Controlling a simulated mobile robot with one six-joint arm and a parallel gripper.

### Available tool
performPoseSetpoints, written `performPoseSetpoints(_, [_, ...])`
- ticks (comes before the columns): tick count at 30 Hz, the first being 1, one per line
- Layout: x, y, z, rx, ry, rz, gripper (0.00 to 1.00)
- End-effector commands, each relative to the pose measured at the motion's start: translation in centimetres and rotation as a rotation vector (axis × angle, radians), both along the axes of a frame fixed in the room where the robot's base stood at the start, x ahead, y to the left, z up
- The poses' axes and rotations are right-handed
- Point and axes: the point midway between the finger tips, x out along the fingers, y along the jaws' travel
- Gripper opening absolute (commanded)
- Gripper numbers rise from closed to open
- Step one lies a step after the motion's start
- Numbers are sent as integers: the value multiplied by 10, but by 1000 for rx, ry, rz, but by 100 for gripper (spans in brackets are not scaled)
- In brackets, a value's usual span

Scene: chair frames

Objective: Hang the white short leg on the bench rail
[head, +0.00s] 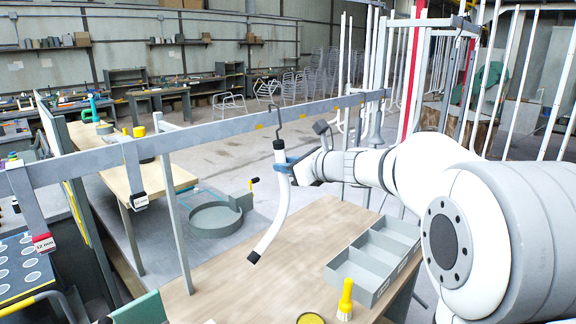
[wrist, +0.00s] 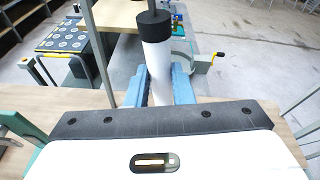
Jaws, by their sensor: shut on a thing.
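The white short leg (head: 274,221) is a slightly curved white tube with black ends, hanging nearly upright with its lower end bent left. A dark hook (head: 275,119) rises from its top end and overlaps the grey bench rail (head: 205,131); I cannot tell whether it bears on the rail. My gripper (head: 283,164), with blue fingers, is shut on the leg just below its black top cap. In the wrist view the leg (wrist: 157,68) stands between the blue fingers, its black cap (wrist: 154,21) above. Its lower part is hidden there.
A wooden bench top (head: 225,270) lies below, with a grey divided tray (head: 372,263) and a yellow-handled brush (head: 346,297). A round grey basin (head: 215,219) stands behind. White uprights crowd the right.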

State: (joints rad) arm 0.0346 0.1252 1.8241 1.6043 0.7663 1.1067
Motion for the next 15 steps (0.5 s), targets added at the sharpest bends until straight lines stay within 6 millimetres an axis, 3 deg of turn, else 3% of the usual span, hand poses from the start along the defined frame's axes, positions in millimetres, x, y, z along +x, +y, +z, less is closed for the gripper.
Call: performPoseSetpoints(15, [11,9,1,1,-1,-1,0])
